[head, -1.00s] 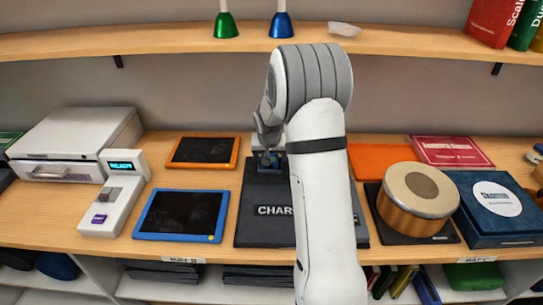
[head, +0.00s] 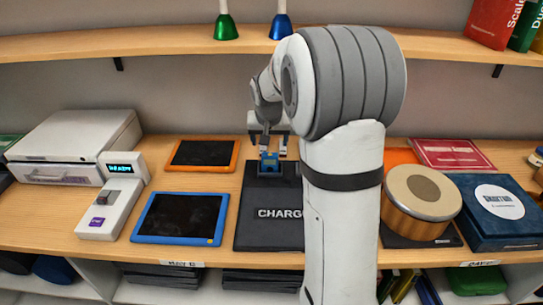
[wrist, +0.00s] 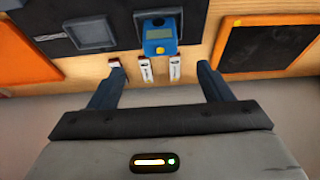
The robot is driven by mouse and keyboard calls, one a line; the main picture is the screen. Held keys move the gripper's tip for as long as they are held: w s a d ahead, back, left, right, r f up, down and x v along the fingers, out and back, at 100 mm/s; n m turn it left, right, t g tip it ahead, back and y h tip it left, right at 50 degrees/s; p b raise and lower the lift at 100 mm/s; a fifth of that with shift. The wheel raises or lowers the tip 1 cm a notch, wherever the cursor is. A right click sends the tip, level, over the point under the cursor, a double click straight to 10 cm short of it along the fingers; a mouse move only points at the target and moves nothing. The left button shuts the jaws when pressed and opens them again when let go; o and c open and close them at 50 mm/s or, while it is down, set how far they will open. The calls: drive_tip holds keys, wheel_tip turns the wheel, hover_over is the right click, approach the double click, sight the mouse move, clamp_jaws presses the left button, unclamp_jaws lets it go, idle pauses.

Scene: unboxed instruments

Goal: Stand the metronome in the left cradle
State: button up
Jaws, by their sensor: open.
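The metronome (head: 269,161), a small blue block with a grey screen and a yellow mark, stands in the left cradle at the back of the black charging dock (head: 262,222). It also shows in the wrist view (wrist: 160,40), with its lower end in the cradle pocket (wrist: 160,13). My gripper (head: 273,149) is open and empty just above and behind it. In the wrist view the fingers are wide apart and clear of the metronome. The other cradle (wrist: 92,34) is empty in the wrist view; my arm hides it in the head view.
Two tablets, orange-framed (head: 203,155) and blue-framed (head: 180,217), lie left of the dock. A drum (head: 418,195) and a blue box (head: 495,210) stand to the right. The upper shelf (head: 150,42) runs behind my gripper. Small white tags (wrist: 146,70) line the table's back edge.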

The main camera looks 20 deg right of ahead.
drive_tip(key=s+a+r+n, duration=0.1)
drive_tip(key=s+a, duration=0.2)
drive_tip(key=s, duration=0.7)
drive_tip(key=s+a+n+y, duration=0.1)
drive_tip(key=s+a, duration=0.3)
drive_tip(key=s, duration=0.6)
drive_tip(key=s+a+r+n+g, duration=0.1)
drive_tip(key=s+a+n, duration=0.1)
drive_tip(key=s, duration=0.8)
drive_tip(key=shift+s+a+r+n+y, duration=0.2)
drive_tip(key=shift+a+r+n+y, duration=0.1)
drive_tip(key=shift+a, duration=0.6)
